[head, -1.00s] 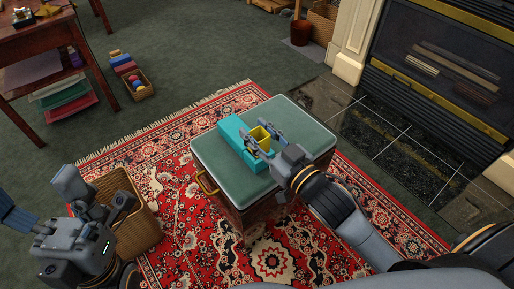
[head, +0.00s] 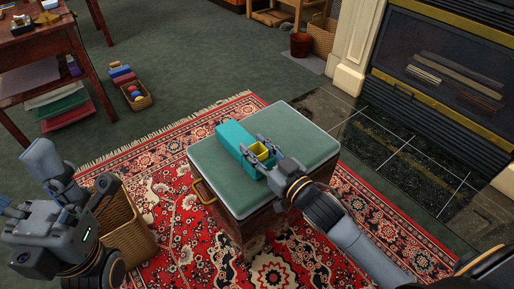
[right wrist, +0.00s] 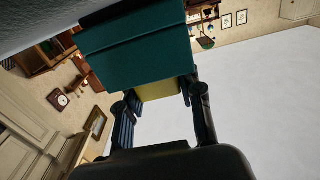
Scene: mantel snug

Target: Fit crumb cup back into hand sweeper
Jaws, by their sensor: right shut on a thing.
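The hand sweeper is a long teal block (head: 230,137) on the green top of the ottoman. The yellow crumb cup (head: 262,149) is at the sweeper's near right part, and only its upper part shows in the head view. My right gripper (head: 256,150) is shut on the crumb cup, a finger on each side. In the right wrist view, the teal sweeper (right wrist: 140,50) fills the upper middle, with a strip of the yellow cup (right wrist: 158,90) below it between the fingers. How deep the cup sits is hidden. My left gripper (head: 72,180) is open and empty at the far left.
The ottoman (head: 305,125) has bare top around the sweeper and stands on a red patterned rug (head: 165,180). A wicker basket (head: 128,235) is beside my left gripper. A fireplace (head: 440,90) is at right, a desk (head: 35,45) at upper left.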

